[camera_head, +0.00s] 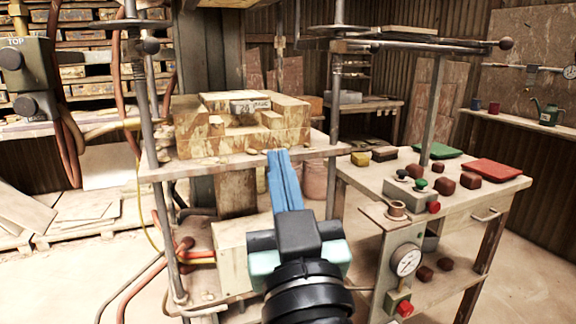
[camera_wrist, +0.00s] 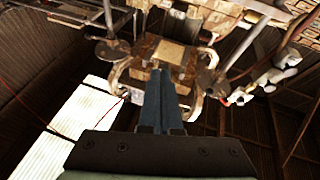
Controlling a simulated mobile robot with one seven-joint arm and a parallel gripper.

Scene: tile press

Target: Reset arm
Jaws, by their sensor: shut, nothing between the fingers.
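My gripper (camera_head: 279,155) has long blue fingers that lie together, shut with nothing between them. In the head view it points up and away, its tips in front of the front edge of the press table (camera_head: 215,168). On that table sits a wooden mould block (camera_head: 240,140) with a small label on its front. The wrist view shows my gripper (camera_wrist: 161,72) shut in the middle, with the underside of the press (camera_wrist: 172,50) beyond the tips. I cannot tell the gap between the fingertips and the press.
A side table (camera_head: 450,190) at the right holds clay lumps (camera_head: 443,180), a red tray (camera_head: 495,169), a green tray (camera_head: 437,150) and a button box (camera_head: 408,192). A gauge (camera_head: 406,260) stands below. Hoses (camera_head: 135,235) and a press post (camera_head: 155,130) are at the left.

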